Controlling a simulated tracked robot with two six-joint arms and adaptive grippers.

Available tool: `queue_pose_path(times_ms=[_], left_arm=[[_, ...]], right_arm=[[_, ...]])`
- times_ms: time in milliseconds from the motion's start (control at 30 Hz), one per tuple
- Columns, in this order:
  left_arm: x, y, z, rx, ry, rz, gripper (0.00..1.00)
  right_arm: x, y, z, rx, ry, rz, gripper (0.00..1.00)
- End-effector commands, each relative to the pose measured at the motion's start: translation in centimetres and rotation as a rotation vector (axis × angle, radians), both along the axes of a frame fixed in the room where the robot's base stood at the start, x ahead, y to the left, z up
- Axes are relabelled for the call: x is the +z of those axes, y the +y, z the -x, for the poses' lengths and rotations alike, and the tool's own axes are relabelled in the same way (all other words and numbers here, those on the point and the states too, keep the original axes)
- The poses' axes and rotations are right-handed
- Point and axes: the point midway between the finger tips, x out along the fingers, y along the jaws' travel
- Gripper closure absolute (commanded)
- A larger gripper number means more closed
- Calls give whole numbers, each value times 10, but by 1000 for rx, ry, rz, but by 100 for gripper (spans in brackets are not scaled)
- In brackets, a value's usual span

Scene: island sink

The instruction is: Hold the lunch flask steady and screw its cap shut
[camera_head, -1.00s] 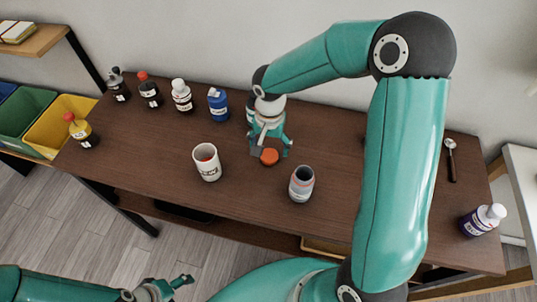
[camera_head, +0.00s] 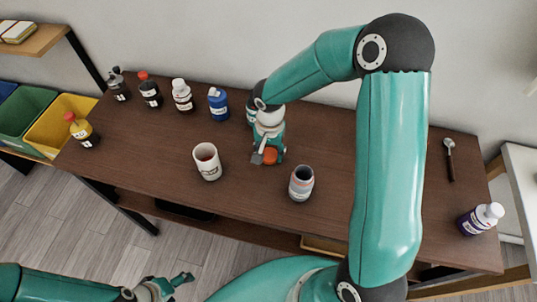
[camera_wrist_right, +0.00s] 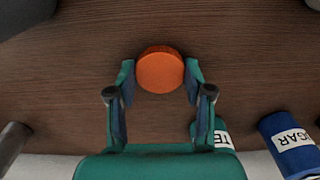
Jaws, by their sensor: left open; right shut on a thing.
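The lunch flask (camera_head: 301,184) stands upright and uncapped on the brown table, its dark mouth facing up. The orange cap (camera_head: 270,156) is behind it and to its left, at table level. My right gripper (camera_head: 268,152) is shut on the cap from above; in the right wrist view the cap (camera_wrist_right: 160,70) sits between the two fingers (camera_wrist_right: 160,82). My left gripper (camera_head: 167,284) is open and empty, low in front of the table, well away from the flask.
A white mug (camera_head: 207,162) stands left of the flask. Several bottles line the back left, including a blue one (camera_head: 218,103). A purple bottle (camera_head: 481,218) and a spoon (camera_head: 449,160) are at the right. The table front around the flask is clear.

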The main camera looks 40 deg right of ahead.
Motion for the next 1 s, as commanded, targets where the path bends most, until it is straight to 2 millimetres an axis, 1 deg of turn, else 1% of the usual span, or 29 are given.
queue_pose_path(times_ms=[333, 467, 567, 667, 767, 1000], left_arm=[[0, 0, 0, 0, 0, 0, 24], [-1, 0, 0, 0, 0, 0, 24], [-1, 0, 0, 0, 0, 0, 24], [-2, 0, 0, 0, 0, 0, 24], [-3, 0, 0, 0, 0, 0, 24], [-4, 0, 0, 0, 0, 0, 24]], right_arm=[[3, 0, -1, 1, -1, 0, 63], [12, 0, -1, 2, -3, 2, 63], [24, 0, -2, 0, -5, 1, 63], [41, 0, -2, 0, -7, 2, 63], [65, 0, -2, 1, -7, 1, 63], [133, 1, -3, 2, -9, 2, 63]])
